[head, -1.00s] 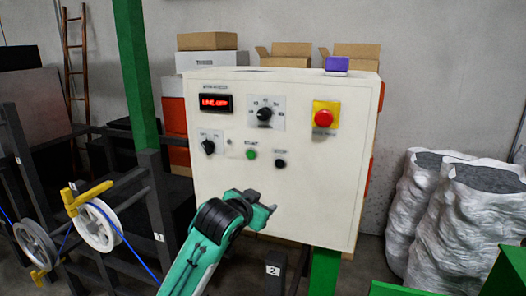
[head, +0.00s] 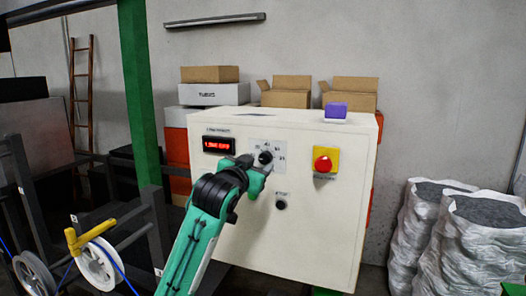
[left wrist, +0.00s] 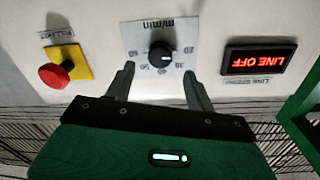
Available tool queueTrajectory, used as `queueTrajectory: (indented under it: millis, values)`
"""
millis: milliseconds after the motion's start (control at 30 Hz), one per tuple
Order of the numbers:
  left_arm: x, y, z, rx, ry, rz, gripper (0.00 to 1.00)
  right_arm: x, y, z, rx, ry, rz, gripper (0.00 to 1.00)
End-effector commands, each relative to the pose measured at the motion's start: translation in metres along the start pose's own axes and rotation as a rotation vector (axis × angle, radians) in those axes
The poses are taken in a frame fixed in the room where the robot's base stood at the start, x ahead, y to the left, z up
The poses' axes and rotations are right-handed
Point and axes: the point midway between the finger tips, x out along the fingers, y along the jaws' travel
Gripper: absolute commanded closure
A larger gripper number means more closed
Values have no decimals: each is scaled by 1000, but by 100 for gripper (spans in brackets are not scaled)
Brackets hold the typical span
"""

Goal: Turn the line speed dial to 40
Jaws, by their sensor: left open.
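The line speed dial (head: 266,157) is a black round knob on a white scale plate on the cream control panel (head: 300,240). In the left wrist view the dial (left wrist: 162,55) appears upside down, with m/min on its plate. A pale mark on the knob points roughly right in that view; the exact number is hard to read. My left gripper (left wrist: 158,74) is open and empty, its two fingers on either side just short of the knob, with no clear contact. In the head view my left gripper (head: 259,166) partly covers the plate. My right gripper is out of view.
A red display (head: 217,145) reads LINE OFF beside the dial. A red emergency button (head: 323,164) on yellow is to the right, a black knob (head: 281,204) below. A purple-topped box (head: 335,110) sits on the panel. Cable reels (head: 98,263) stand at left.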

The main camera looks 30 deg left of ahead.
Motion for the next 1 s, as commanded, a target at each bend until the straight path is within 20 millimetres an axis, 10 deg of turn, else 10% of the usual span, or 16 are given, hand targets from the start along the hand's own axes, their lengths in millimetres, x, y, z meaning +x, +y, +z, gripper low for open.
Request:
queueTrajectory:
  millis: [300,667,1000]
  values:
    - [45,0,-2,0,-2,0,45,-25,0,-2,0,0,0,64]
    - [51,0,0,0,1,0,45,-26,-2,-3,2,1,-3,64]
    - [51,0,0,0,0,0,90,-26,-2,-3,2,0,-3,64]
